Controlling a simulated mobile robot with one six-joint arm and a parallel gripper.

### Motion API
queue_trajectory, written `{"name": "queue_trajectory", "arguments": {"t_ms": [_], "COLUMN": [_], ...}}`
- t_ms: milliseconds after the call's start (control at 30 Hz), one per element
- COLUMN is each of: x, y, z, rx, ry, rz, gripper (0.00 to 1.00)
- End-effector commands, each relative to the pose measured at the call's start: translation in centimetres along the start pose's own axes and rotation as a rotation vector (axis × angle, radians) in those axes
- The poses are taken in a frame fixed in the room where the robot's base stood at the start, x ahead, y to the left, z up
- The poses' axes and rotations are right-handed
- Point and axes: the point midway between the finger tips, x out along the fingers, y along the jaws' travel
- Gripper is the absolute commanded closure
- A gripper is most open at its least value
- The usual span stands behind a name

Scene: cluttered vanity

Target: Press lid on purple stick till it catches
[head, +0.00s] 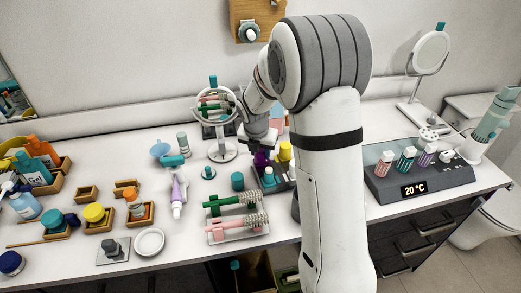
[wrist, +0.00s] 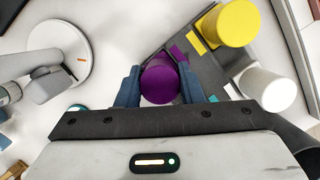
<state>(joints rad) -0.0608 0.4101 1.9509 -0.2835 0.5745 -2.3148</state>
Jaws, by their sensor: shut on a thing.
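A round purple lid (wrist: 160,82) sits between the two blue fingers of my gripper (wrist: 159,88) in the wrist view, seen from above. The fingers touch it on both sides, so my gripper is shut on it. In the head view the purple piece (head: 261,158) shows just below my gripper (head: 259,148), at the dark holder (head: 284,186). The purple stick's body under the lid is hidden, and I cannot tell whether the lid is seated. A purple patch (wrist: 178,53) marks the holder beside the lid.
A yellow-capped stick (wrist: 236,22) and a white-capped one (wrist: 268,88) stand close by on the right. A round mirror (head: 215,108) stands on a white base (wrist: 62,50) to the left. A toothbrush rack (head: 238,233) lies in front.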

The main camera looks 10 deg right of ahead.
Motion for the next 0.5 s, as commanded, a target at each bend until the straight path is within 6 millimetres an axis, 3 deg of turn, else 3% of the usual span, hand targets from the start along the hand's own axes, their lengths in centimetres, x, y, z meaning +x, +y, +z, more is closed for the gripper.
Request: {"name": "queue_trajectory", "arguments": {"t_ms": [300,333,500], "x": [0.02,0.02,0.02], "y": [0.0,0.0,-0.01], "z": [-0.01,0.0,0.0], "rx": [0.0,0.0,0.0], "ry": [0.0,0.0,0.0], "rz": [0.0,0.0,0.0], "gripper": [0.87,0.65,0.51]}}
